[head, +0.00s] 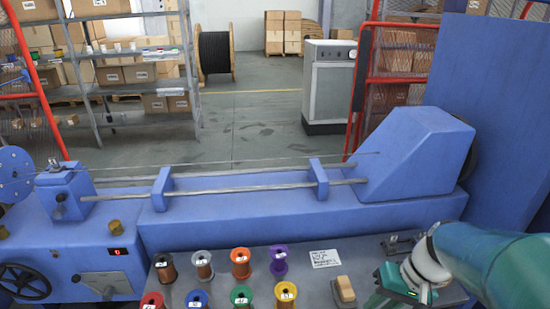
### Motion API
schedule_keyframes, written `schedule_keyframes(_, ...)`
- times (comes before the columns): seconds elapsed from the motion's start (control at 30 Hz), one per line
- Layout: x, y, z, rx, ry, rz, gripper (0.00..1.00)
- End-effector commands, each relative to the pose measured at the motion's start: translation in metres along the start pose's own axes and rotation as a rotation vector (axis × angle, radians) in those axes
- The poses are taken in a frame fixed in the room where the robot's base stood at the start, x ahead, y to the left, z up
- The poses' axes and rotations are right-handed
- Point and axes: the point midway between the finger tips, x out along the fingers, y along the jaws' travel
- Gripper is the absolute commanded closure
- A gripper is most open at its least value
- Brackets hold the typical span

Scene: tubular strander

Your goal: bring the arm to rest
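My arm reaches in from the lower right, with a teal link and a white joint. My gripper (394,284), at its end, is low over the right part of the grey bench top (225,268). Its fingers are small and partly cut off by the bottom edge, so I cannot tell whether they are open or shut. A tan block (345,289) is on the bench just left of my gripper. I see nothing clearly held.
Several coloured wire spools (241,263) stand in two rows on the bench, beside a written white card (325,258). The blue strander (240,215) with its rod runs behind the bench. A blue panel (487,110) rises at the right. Open floor (250,130) lies beyond.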

Motion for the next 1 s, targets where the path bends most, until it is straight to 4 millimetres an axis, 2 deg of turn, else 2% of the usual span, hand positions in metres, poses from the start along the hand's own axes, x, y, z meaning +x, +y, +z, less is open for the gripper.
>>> schedule_keyframes(0.03, -0.007, -0.015, 0.003, -0.043, 0.026, 0.048, 0.75)
schedule_keyframes(0.2, -0.026, -0.055, 0.013, -0.142, 0.132, 0.186, 0.75)
schedule_keyframes(0.5, -0.061, -0.112, 0.037, -0.290, 0.389, 0.317, 0.75)
schedule_keyframes(0.67, -0.069, -0.123, 0.043, -0.317, 0.457, 0.329, 0.75)
schedule_keyframes(1.0, -0.070, -0.124, 0.043, -0.316, 0.462, 0.330, 0.75)
